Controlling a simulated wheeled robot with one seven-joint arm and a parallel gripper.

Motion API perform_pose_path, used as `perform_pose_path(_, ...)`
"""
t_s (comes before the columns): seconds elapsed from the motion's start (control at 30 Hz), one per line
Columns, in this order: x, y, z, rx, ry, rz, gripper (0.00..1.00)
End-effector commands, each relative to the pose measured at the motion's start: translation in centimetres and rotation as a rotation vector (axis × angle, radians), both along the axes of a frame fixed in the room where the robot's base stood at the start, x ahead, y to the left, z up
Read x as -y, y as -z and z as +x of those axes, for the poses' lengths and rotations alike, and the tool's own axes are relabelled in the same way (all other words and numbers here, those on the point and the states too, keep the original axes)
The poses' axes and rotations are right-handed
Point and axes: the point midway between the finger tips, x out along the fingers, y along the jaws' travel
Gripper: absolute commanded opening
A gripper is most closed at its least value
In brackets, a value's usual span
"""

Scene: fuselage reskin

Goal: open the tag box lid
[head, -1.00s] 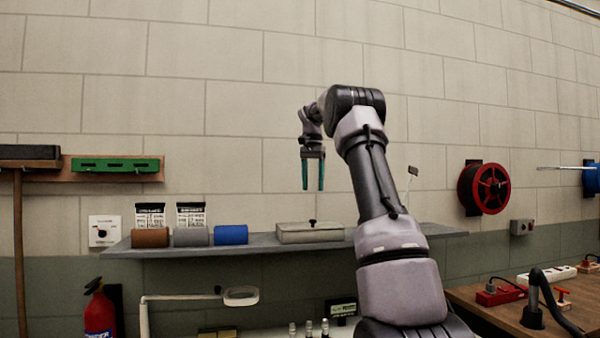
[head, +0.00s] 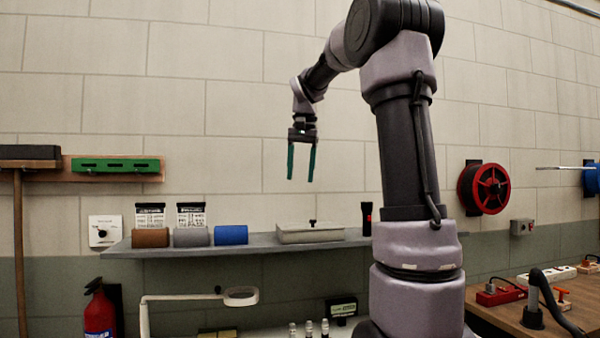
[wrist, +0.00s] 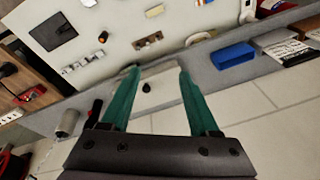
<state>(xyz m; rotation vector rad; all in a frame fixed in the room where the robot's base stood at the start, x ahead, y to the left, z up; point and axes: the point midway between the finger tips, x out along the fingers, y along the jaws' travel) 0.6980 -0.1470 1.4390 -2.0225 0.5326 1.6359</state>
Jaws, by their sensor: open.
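The tag box (head: 310,234) is a flat grey-beige box on the wall shelf, with its lid on and a small dark knob (head: 312,222) on top. My gripper (head: 300,180) points down above the box, open and empty, with teal fingers well clear of the knob. In the wrist view the box (wrist: 160,98) and its knob (wrist: 146,87) lie between the two open fingers (wrist: 158,72), farther off below them. Nothing touches the lid.
The wall is close behind.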

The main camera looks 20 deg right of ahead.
Motion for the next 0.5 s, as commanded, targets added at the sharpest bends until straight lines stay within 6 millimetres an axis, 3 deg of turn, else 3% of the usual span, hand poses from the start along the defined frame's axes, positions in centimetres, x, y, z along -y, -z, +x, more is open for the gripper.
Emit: perform_pose_path(0.5,-0.53,0.04,-0.86,0.015,-0.016,-0.002,0.61)
